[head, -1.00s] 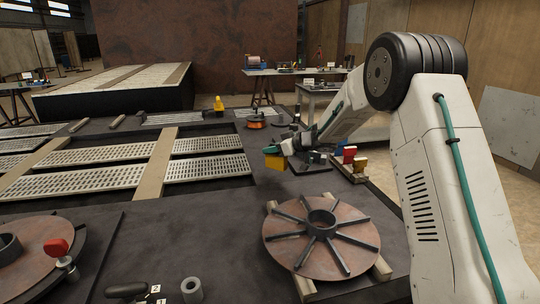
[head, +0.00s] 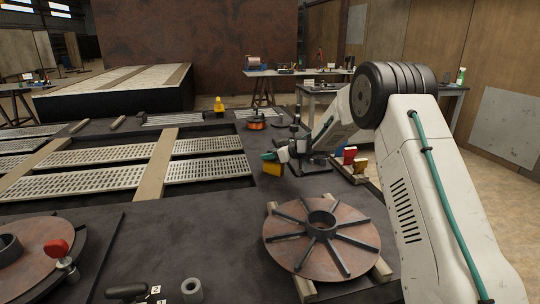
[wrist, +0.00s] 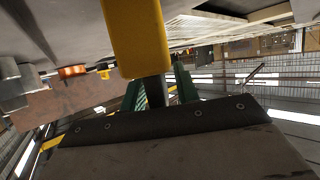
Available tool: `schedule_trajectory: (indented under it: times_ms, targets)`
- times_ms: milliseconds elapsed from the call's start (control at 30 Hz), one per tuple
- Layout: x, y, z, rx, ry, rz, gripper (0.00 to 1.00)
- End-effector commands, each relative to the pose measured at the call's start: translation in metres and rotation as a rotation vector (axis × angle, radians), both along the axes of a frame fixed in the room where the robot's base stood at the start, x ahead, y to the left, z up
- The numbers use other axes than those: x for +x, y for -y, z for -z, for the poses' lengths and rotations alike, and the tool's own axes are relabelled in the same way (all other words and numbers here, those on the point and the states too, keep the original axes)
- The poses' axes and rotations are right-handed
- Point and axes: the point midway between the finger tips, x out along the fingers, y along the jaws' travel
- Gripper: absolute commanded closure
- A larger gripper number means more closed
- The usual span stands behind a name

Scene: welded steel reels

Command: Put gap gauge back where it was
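The gap gauge appears to be the yellow block (head: 273,170) at the end of my arm, held above the dark steel table. In the wrist view the yellow block (wrist: 138,38) has a dark stem (wrist: 156,90) running between the green fingers. My gripper (head: 277,156) is shut on this stem. The block hangs below the fingers in the head view, apart from the table as far as I can tell.
A spoked steel reel (head: 322,236) lies on wooden bars in front. A dark stand (head: 312,162) is just right of my gripper. An orange spool (head: 256,123) and a yellow item (head: 219,104) are farther back.

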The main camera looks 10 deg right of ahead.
Motion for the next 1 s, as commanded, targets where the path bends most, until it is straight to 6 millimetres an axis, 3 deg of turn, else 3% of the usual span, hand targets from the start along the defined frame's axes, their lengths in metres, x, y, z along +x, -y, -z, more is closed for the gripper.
schedule_trajectory:
  times_ms: [67, 467, 1000]
  targets:
    - [0.000, 0.000, 0.000, -0.001, -0.001, 0.000, 0.50]
    - [-0.004, 0.005, -0.006, 0.000, -0.001, 0.001, 0.50]
    - [-0.070, 0.071, -0.045, 0.000, 0.000, 0.002, 0.50]
